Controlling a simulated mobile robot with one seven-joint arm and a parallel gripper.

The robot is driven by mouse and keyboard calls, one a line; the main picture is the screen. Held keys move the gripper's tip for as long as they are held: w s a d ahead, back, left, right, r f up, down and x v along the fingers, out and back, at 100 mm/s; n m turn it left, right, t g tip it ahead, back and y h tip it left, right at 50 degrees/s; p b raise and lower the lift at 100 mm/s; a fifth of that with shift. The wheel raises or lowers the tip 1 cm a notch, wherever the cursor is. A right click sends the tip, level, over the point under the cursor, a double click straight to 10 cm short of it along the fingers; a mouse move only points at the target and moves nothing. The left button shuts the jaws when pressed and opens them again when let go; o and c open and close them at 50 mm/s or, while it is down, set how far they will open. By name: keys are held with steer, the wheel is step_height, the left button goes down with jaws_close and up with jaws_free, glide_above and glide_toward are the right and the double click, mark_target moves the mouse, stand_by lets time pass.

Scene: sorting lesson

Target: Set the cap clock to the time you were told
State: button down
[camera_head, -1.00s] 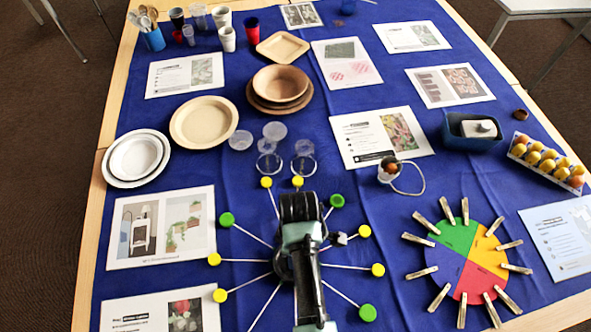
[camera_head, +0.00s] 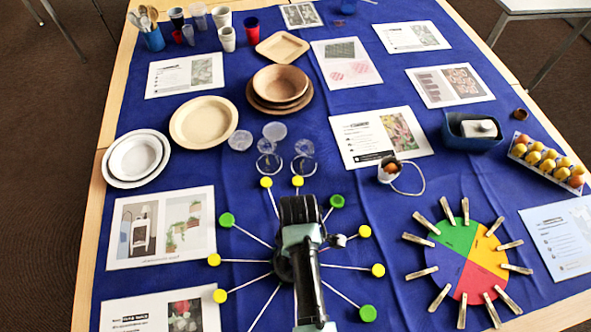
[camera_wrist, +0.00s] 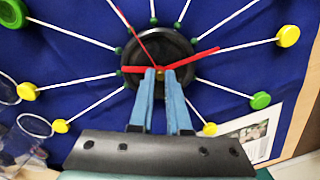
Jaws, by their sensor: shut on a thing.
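The cap clock has a round black hub with white spokes ending in yellow caps (camera_head: 378,270) and green caps (camera_head: 368,313). In the wrist view its black hub (camera_wrist: 185,48) carries red hands: a long one (camera_wrist: 195,56) points right, a short one (camera_wrist: 135,69) points left, and a thin one (camera_wrist: 130,30) points up-left. My gripper (camera_wrist: 161,72) has its blue fingertips at the hub's centre, closed on a red clock hand near its pivot; which hand is hard to tell. In the head view my arm hides the hub and the hands.
A colour disc with clothespins (camera_head: 485,258) lies right of the clock. A small cup with a wire loop (camera_head: 389,170) and clear cups (camera_head: 270,165) stand beyond it. Printed cards (camera_head: 160,228) lie to the left. Blue cloth (camera_head: 370,210) is bare between clock and disc.

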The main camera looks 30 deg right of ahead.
steer(key=shift+r+m+p, duration=0.1)
steer(key=shift+m+p, duration=0.2)
steer(key=m+p, duration=0.2)
steer(key=m, duration=0.1)
steer(key=shift+r+m, duration=0.1)
steer(key=shift+m, duration=0.2)
steer(key=m+p, duration=0.3)
steer(key=m, duration=0.3)
steer(key=shift+s+m+t, duration=0.1)
steer(key=shift+m+t, duration=0.2)
steer(key=shift+t, duration=0.1)
steer(key=m+p, duration=0.2)
steer(key=m, duration=0.3)
steer(key=shift+f+m+p, duration=0.2)
steer(key=shift+m+p, duration=0.55)
steer(key=shift+m, duration=1.65)
steer(key=c, duration=0.9)
jaws_free()
